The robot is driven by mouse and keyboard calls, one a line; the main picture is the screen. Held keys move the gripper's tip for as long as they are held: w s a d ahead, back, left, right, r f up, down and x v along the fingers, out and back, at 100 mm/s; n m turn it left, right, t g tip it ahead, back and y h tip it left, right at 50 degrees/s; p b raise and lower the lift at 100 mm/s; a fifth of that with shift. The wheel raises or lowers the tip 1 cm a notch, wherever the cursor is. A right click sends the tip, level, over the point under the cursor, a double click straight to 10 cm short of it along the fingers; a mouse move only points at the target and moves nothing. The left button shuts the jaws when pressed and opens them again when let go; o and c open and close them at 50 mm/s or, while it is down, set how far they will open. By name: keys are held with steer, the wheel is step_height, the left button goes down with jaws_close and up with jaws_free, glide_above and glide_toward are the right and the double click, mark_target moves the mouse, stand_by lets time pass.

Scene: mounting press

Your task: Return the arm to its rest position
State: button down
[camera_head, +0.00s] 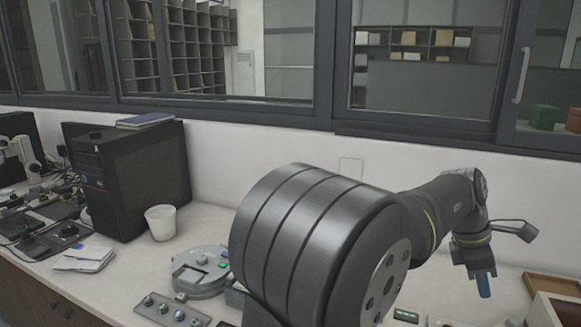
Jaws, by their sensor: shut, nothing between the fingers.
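My arm reaches across the right half of the head camera view, with its large dark cylindrical joint close to the camera. My gripper (484,284) is at the right, pointing down above the bench, with blue at its tip. It is shut and holds nothing. A small camera-like part sticks out to the right of the wrist. A round grey device (200,271) with a green mark on top stands on the bench left of the big joint, apart from the gripper. The joint hides part of the bench behind it.
A black computer tower (135,180) with a book on it stands at the left, beside a white cup (161,222). A control panel (172,311) lies at the front. A wooden tray (555,284) is right of the gripper. Windows line the back wall.

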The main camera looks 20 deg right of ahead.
steer(key=x, duration=0.6)
steer(key=v, duration=1)
steer(key=shift+r, duration=0.15)
steer(key=c, duration=0.6)
jaws_free()
steer(key=shift+c, duration=0.2)
steer(key=o, duration=0.3)
steer(key=shift+d, duration=0.2)
steer(key=o, duration=0.3)
steer(key=d+f+t+y, duration=0.1)
steer(key=d+f, duration=0.1)
steer(key=d, duration=0.2)
steer(key=s+d+f+t+y, duration=0.1)
steer(key=d+f, duration=0.1)
steer(key=d, duration=0.2)
steer(key=d+f+t+y, duration=0.1)
steer(key=d+f, duration=0.1)
steer(key=d, duration=0.2)
steer(key=shift+s+d+f, duration=0.3)
steer(key=shift+d, duration=0.05)
steer(key=shift+o, duration=0.2)
step_height(320, 180, down, 10)
steer(key=shift+r, duration=0.1)
